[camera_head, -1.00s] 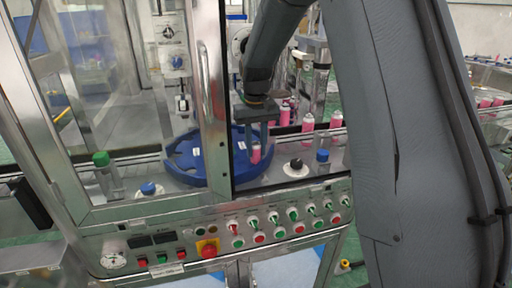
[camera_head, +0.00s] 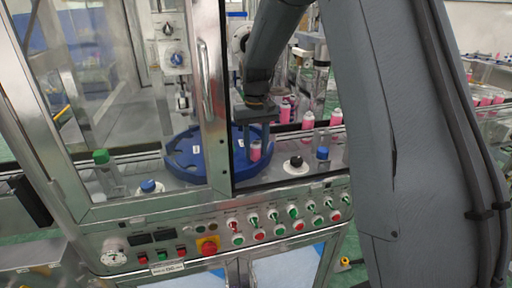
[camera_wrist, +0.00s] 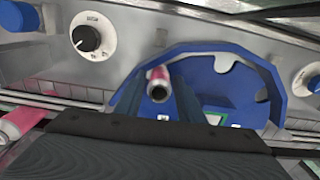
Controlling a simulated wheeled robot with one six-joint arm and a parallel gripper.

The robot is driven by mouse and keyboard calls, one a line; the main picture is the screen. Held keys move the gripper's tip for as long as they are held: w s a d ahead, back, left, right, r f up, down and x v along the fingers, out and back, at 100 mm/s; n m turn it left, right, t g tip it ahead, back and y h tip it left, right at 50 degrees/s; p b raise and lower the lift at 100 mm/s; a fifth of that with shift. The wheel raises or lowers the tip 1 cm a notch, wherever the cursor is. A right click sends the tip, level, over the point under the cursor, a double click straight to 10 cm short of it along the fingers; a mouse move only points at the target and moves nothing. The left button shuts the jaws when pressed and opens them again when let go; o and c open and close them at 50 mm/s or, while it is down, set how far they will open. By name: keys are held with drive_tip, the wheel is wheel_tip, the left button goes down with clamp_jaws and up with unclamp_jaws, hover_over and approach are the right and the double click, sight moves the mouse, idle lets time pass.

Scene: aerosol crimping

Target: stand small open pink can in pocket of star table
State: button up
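The small pink can (camera_head: 255,150) stands upright at the right part of the blue star table (camera_head: 184,160). In the wrist view the pink can (camera_wrist: 158,84) shows its dark open top between my two fingers. My gripper (camera_head: 256,141) points down over it, with one finger on each side; the fingers appear closed on the can. The star table's rim and scalloped pockets (camera_wrist: 277,82) show in the wrist view. The can's bottom is hidden, so I cannot tell whether it rests fully in a pocket.
A metal-framed clear door (camera_head: 207,100) stands in front of the star table's left part. More pink cans (camera_head: 308,121) stand behind at the right. A control panel (camera_head: 215,241) runs along the front.

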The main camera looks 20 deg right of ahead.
drive_tip(key=shift+o, duration=0.9)
drive_tip(key=shift+r+b, duration=1.1)
drive_tip(key=shift+r, duration=2.8)
drive_tip(key=s+f, duration=0.6)
drive_tip(key=s, duration=0.6)
drive_tip(key=s+f+t, duration=0.1)
drive_tip(key=s+f, duration=0.5)
drive_tip(key=s, duration=0.7)
